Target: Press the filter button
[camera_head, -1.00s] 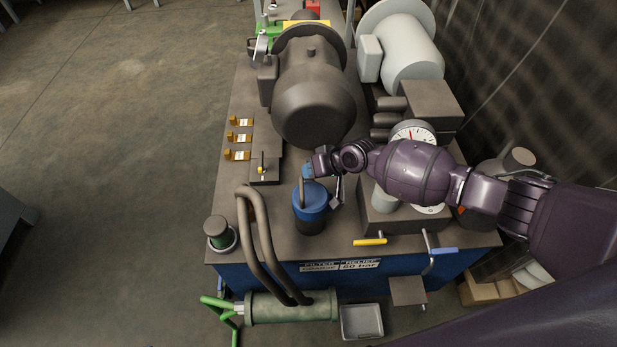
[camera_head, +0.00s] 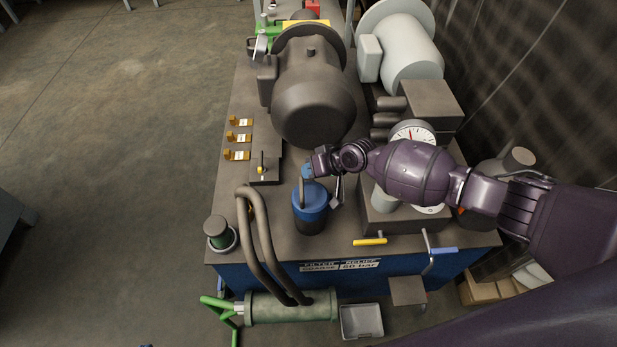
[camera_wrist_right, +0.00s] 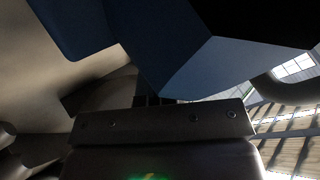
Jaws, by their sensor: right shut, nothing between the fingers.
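The filter is a dark canister with a blue cap (camera_head: 312,199), standing near the front middle of the machine top in the head view. My right gripper (camera_head: 306,184) reaches in from the right and is shut and empty, with its tip low over the blue cap. I cannot tell whether it touches the cap. A separate button face is not discernible; the gripper covers part of the cap. In the right wrist view, large blue surfaces (camera_wrist_right: 180,25) sit very close to the lens, and I cannot tell what they belong to. My left gripper is not in view.
A dark motor (camera_head: 312,100) stands behind the filter. A pressure gauge (camera_head: 413,131) sits under my right arm. Two thick hoses (camera_head: 262,240) curve down left of the filter. A yellow-handled lever (camera_head: 370,241) and a blue-handled one (camera_head: 444,251) are at the front edge.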

